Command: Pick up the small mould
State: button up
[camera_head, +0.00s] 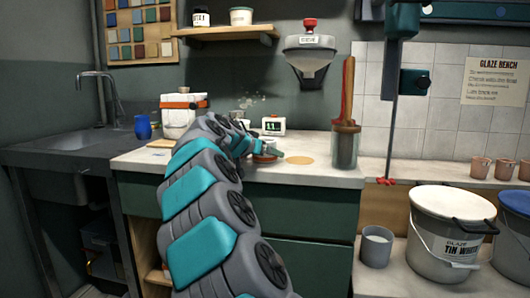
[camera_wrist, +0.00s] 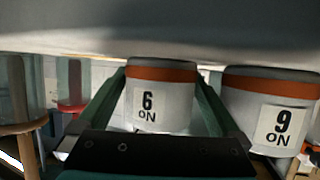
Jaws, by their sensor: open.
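In the wrist view, a white round block with an orange band and a label reading "6 ON" (camera_wrist: 160,98) stands between the two fingers of my gripper (camera_wrist: 165,100). It looks like a plaster mould. A wider one labelled "9 ON" (camera_wrist: 272,108) stands just right of the right finger. My gripper is open, one finger on each side of the "6 ON" block; I cannot tell whether they touch it. In the head view my gripper (camera_head: 264,151) is low over the counter, largely hidden by my arm. A large white block with an orange strap (camera_head: 183,117) stands left.
The pale counter (camera_head: 320,175) holds a digital timer (camera_head: 273,126), a round cork mat (camera_head: 299,160) and a glass jar (camera_head: 345,148) of tools. A hopper (camera_head: 307,45) hangs above. A sink (camera_head: 65,148) is left; a glaze bucket (camera_head: 440,235) stands right.

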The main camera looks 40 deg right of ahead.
jog(key=c, duration=1.5)
jog(key=shift+r, duration=0.2)
